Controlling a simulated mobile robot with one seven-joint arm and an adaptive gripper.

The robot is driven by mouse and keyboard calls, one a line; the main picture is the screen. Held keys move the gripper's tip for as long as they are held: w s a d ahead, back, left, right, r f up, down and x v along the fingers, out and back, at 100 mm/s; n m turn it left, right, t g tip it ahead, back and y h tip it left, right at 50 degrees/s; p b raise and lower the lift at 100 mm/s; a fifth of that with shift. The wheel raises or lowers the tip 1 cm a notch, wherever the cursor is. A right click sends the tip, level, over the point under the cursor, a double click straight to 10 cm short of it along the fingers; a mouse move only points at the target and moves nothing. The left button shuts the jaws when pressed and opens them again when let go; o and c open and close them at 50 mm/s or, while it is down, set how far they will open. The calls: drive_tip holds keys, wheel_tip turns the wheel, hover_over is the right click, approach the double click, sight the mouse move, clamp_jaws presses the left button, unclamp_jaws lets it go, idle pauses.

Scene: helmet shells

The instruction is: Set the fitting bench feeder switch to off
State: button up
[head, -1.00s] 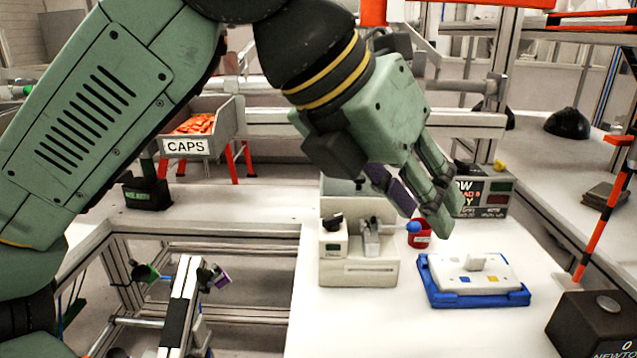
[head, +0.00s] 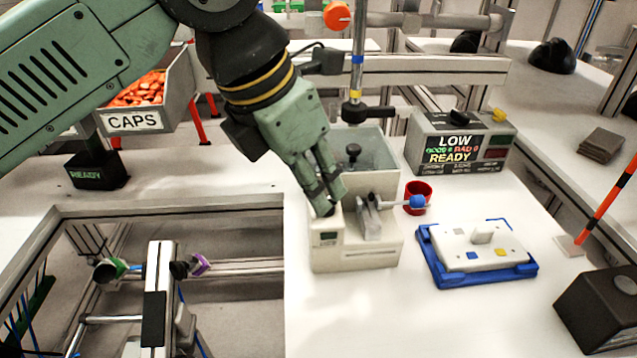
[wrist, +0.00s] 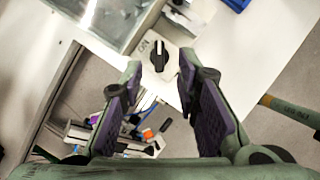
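The feeder switch is a black rotary knob (wrist: 159,56) with a white pointer line, on a pale box corner in the wrist view. My gripper (head: 333,196) points down just above that block. In the wrist view, my gripper (wrist: 168,100) is open, its purple-padded fingers wide apart and empty, with the knob beyond the tips and between them.
Right of the feeder are a red cup (head: 418,197), a blue tray (head: 435,265) holding a white plate, and a display box (head: 458,145) reading LOW and READY. A vertical post (head: 357,60) stands behind.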

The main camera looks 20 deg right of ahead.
drive_tip(key=shift+x, duration=1.5)
drive_tip(key=shift+r, duration=0.1)
drive_tip(key=shift+c, duration=0.3)
clamp_jaws()
